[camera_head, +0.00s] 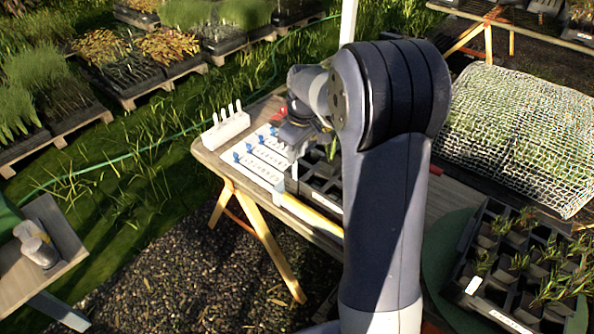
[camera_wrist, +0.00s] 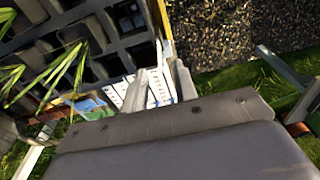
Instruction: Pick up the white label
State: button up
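Several white labels (camera_head: 230,112) stand upright in a white rack (camera_head: 224,130) at the far left corner of the wooden table. My gripper (camera_wrist: 163,76) is in the wrist view, with two pale fingers apart and pointing down beside the black cell tray. White strips with dark marks (camera_wrist: 158,92) show between and behind the fingers; I cannot tell whether any touches them. In the head view my arm covers most of the gripper, which is over the table near the tray, to the right of the rack. No held label can be made out.
White boards with blue pieces (camera_head: 262,160) lie on the table (camera_head: 215,160) beside the black cell tray (camera_head: 325,180), which holds green shoots. A yellow strip (camera_head: 312,215) lies along the front edge. A planted tray (camera_head: 530,255) stands at right.

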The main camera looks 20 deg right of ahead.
aim_at(293, 178)
jog(key=shift+w+a+f+p, duration=0.15)
jog(key=shift+f+p, duration=0.1)
jog(key=shift+f, duration=0.95)
jog(key=shift+w+a+f+p, duration=0.1)
jog(key=shift+w+f+p, duration=0.15)
jog(key=shift+f, duration=0.9)
jog(key=shift+w+a+f+p, duration=0.1)
jog(key=shift+f+p, duration=0.15)
jog(key=shift+f, duration=0.95)
jog(key=shift+c, duration=0.3)
grip_shut()
